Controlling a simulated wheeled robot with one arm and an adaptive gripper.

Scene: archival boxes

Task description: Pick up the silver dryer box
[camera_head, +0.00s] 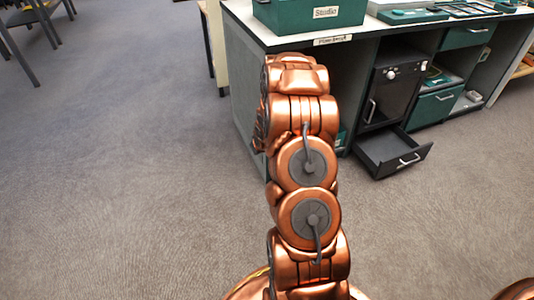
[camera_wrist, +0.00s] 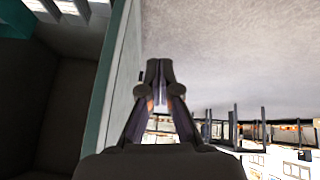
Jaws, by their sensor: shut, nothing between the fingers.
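I cannot pick out a silver dryer box in either view. In the head view a black appliance (camera_head: 391,85) with light knobs stands in the cabinet under the counter, above an open dark drawer (camera_head: 388,154). My gripper (camera_wrist: 159,68) shows in the wrist view with its fingers together and nothing between them. It points along the pale panel of the cabinet (camera_wrist: 122,72), close beside it. In the head view the fingers are hidden behind my copper arm.
A green box (camera_head: 308,14) labelled "Studio" stands on the pale counter (camera_head: 246,16). Green trays (camera_head: 413,16) lie further right on it. The carpet to the left is clear, with dark chair or table legs (camera_head: 18,58) at the far left.

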